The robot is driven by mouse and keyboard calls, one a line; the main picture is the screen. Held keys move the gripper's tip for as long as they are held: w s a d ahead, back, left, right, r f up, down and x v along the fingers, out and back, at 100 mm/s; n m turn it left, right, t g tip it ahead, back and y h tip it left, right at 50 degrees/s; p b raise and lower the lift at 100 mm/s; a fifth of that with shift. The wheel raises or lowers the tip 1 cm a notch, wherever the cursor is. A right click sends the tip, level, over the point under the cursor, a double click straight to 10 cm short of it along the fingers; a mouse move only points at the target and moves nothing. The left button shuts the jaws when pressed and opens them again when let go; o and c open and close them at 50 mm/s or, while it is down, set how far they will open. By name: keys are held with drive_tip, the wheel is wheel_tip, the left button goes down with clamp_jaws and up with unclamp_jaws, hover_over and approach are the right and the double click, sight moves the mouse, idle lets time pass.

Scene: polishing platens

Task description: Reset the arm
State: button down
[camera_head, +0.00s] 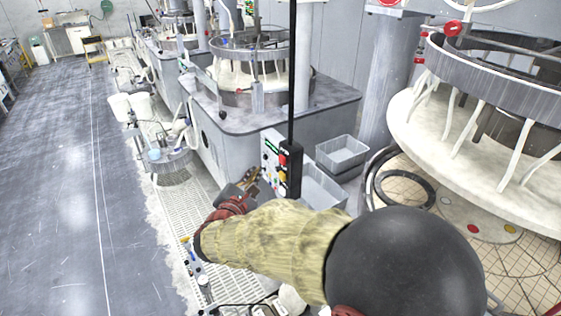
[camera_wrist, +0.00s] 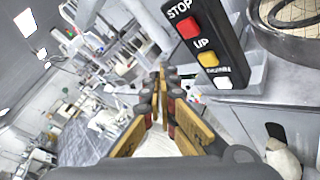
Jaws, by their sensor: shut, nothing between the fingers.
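My arm reaches from the lower right of the head view toward the middle. My gripper (camera_head: 254,184) is at its end, just left of and below the hanging control box (camera_head: 290,168). In the wrist view, my gripper (camera_wrist: 163,80) has its yellow and black fingers together with nothing between them. The black control box (camera_wrist: 207,40) is right of the fingers there, apart from them in the picture. It has a red STOP button, a yellow UP button and a white button whose label is hard to read.
A round polishing platen machine (camera_head: 480,125) stands at the right, and another (camera_head: 235,105) behind the control box. Grey plastic bins (camera_head: 342,153) sit beside the box. A grated walkway (camera_head: 190,190) runs along the machines. The grey floor (camera_head: 60,190) at left is clear.

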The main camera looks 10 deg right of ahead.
drive_tip(key=shift+f, duration=0.1)
idle(0.3)
drive_tip(key=s+d+f+m+g+y+b, duration=0.2)
drive_tip(key=s+d+f+m+b, duration=0.3)
drive_tip(key=s+m, duration=0.3)
drive_tip(key=s+d+f+m+g+y+b, duration=0.2)
drive_tip(key=s+d+f+m+g+b, duration=0.2)
drive_tip(key=s+f+m+b, duration=0.4)
drive_tip(key=s+d+f+m+g+y+b, duration=0.2)
drive_tip(key=s+d+f+m+b, duration=0.4)
drive_tip(key=s, duration=1.2)
drive_tip(key=shift+s+d+f+m+g+b, duration=0.15)
drive_tip(key=shift+s+f+m+g+b, duration=0.25)
drive_tip(key=shift+f+m+g+b, duration=0.55)
drive_tip(key=shift+d+r, duration=0.1)
drive_tip(key=shift+r, duration=0.15)
